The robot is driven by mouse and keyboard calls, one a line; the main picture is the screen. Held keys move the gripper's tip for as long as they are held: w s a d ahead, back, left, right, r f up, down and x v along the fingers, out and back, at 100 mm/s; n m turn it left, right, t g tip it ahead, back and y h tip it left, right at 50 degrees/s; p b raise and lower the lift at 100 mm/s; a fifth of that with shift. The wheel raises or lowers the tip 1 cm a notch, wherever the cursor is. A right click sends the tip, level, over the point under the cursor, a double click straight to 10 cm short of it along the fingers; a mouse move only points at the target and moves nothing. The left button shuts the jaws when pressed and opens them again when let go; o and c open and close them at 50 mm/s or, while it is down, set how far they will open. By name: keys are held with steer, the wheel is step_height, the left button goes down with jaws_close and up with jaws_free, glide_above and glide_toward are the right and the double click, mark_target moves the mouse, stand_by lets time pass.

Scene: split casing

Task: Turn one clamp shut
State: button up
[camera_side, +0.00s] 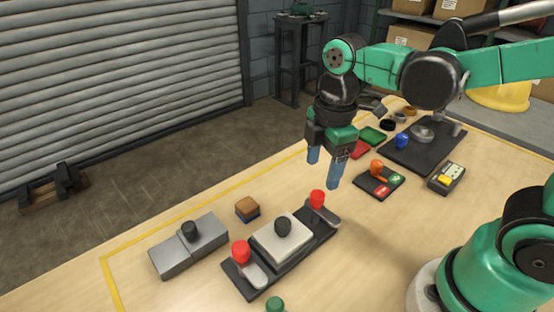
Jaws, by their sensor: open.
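A dark base plate (289,267) on the bench carries a light casing block (278,239) with a black knob (283,226) on top. A clamp with a red knob (317,199) stands at the plate's far right end. A second clamp with a red knob (241,251) stands at its near left end. Each clamp has a grey arm, and both arms appear to lie beside the casing, not across it. My gripper (322,171) hangs open and empty, fingers down, above and a little behind the far right clamp, touching nothing.
A grey metal block (189,246) with a black knob lies left of the plate. A small brown block (247,208) sits behind. A dark pad with an orange lever (377,168) and a yellow-buttoned box (446,178) stand right. A green knob (275,304) shows in front.

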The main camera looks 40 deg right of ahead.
mark_target(318, 193)
steer(key=shift+a+f+n+g, duration=0.15)
steer(key=shift+f+n+g, duration=0.15)
steer(key=shift+n, duration=0.5)
steer(key=shift+f, duration=2.6)
jaws_close()
